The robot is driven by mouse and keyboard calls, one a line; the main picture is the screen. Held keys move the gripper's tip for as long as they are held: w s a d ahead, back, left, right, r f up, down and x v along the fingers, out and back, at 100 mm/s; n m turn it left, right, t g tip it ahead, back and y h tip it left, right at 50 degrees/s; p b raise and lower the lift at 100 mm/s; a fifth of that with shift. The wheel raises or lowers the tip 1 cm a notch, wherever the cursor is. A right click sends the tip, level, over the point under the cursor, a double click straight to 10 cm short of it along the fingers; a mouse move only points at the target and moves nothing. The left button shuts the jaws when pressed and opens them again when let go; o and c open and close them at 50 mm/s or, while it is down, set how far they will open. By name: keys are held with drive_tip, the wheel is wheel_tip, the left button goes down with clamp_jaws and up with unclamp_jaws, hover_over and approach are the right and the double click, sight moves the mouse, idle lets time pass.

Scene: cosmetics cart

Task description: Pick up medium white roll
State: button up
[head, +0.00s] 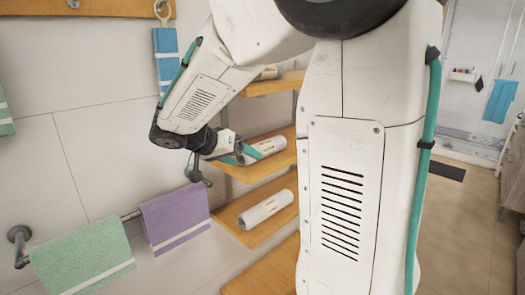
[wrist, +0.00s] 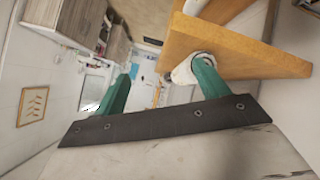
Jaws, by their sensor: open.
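A white roll (head: 266,147) lies on the middle wooden shelf in the head view. By its place among three rolls it looks like the medium one. My gripper (head: 240,154) is at its left end, with a teal finger across the roll in the picture. In the wrist view the gripper (wrist: 163,78) is open, its two teal fingers wide apart. A white roll end (wrist: 183,72) shows close by the right finger, partly hidden behind it. Nothing is gripped. I cannot tell whether finger and roll touch.
A larger white roll (head: 266,209) lies on the lower shelf (head: 256,236). Another roll (head: 268,72), partly hidden by my arm, is on the upper shelf (head: 286,84). Green (head: 82,258) and purple (head: 175,217) towels hang on a wall rail at the left.

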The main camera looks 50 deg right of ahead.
sight(263, 150)
drive_tip(key=w+d+m+h, duration=0.1)
drive_tip(key=w, duration=0.1)
drive_tip(key=w+d, duration=0.1)
drive_tip(key=w, duration=0.1)
drive_tip(key=w+d+f+m+h, duration=0.1)
drive_tip(key=w, duration=0.1)
drive_tip(key=shift+w+d+m+h, duration=0.15)
drive_tip(key=shift+d+m+h, duration=0.05)
drive_tip(key=shift+m+h, duration=0.1)
drive_tip(key=shift+d+f, duration=0.1)
drive_tip(key=shift+d, duration=0.2)
drive_tip(key=x, duration=0.4)
drive_tip(key=w+x, duration=0.1)
drive_tip(key=x, duration=0.2)
drive_tip(key=shift+s+d, duration=0.15)
drive_tip(key=c, duration=1.1)
drive_tip(key=shift+c, duration=0.2)
